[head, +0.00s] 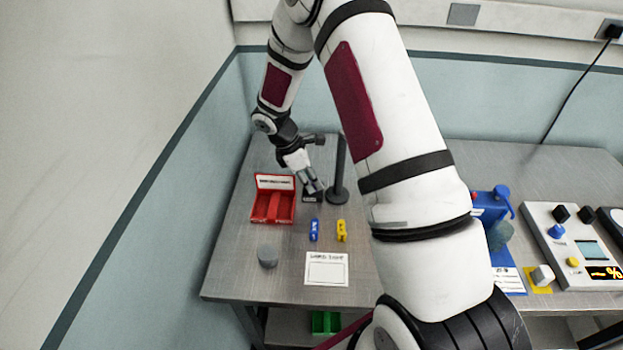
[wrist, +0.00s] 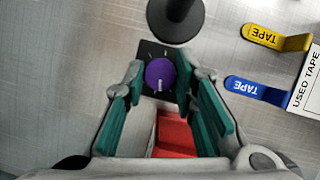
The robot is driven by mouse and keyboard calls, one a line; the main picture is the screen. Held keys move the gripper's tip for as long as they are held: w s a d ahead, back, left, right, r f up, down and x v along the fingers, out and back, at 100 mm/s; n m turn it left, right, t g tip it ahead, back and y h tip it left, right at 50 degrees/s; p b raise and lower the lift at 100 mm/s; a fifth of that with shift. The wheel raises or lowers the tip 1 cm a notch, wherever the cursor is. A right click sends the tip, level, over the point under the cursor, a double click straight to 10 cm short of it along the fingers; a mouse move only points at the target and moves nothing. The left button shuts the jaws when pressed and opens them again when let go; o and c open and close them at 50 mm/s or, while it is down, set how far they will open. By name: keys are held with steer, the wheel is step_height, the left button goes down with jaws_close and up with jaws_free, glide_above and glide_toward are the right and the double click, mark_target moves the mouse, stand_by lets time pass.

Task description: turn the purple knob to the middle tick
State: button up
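The purple knob (wrist: 160,74) sits on a small black plate (wrist: 148,52) with pale tick marks, in the wrist view. A pale pointer line on the knob points toward the bottom of that view. My gripper (wrist: 157,76) is open, with one teal finger on each side of the knob. I cannot tell whether either finger touches it. In the head view my gripper (head: 314,187) is over the black plate (head: 312,197) by the stand's base, and the knob cannot be made out there.
A black stand (head: 338,192) rises close beside the plate. A red tray (head: 287,210) lies to the left. Blue tape (head: 314,230), yellow tape (head: 341,231), a grey cylinder (head: 267,256) and a white card (head: 327,269) lie nearer. A device panel (head: 545,222) is at right.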

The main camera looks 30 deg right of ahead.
jaws_close()
steer(key=m+b, duration=0.1)
steer(key=m+g+b, duration=0.1)
steer(key=m+b, duration=0.1)
steer(key=shift+w+f+m+y, duration=0.1)
steer(key=shift+w+m+y, duration=0.15)
steer(key=shift+m+y, duration=0.15)
steer(key=m+g+y+b, duration=0.1)
steer(key=m, duration=0.2)
steer(key=m+y+b, duration=0.1)
steer(key=m+b, duration=0.1)
steer(key=m, duration=0.1)
steer(key=shift+d+g, duration=0.15)
steer(key=shift+g, duration=0.25)
steer(key=m+y+b, duration=0.1)
steer(key=m, duration=0.2)
steer(key=m+y+b, duration=0.1)
steer(key=m, duration=0.1)
steer(key=shift+d+m, duration=0.15)
steer(key=shift+m, duration=0.25)
steer(key=shift+s+d+m+y+b, duration=0.1)
steer(key=shift+m+y+b, duration=0.6)
steer(key=shift+m, duration=1.6)
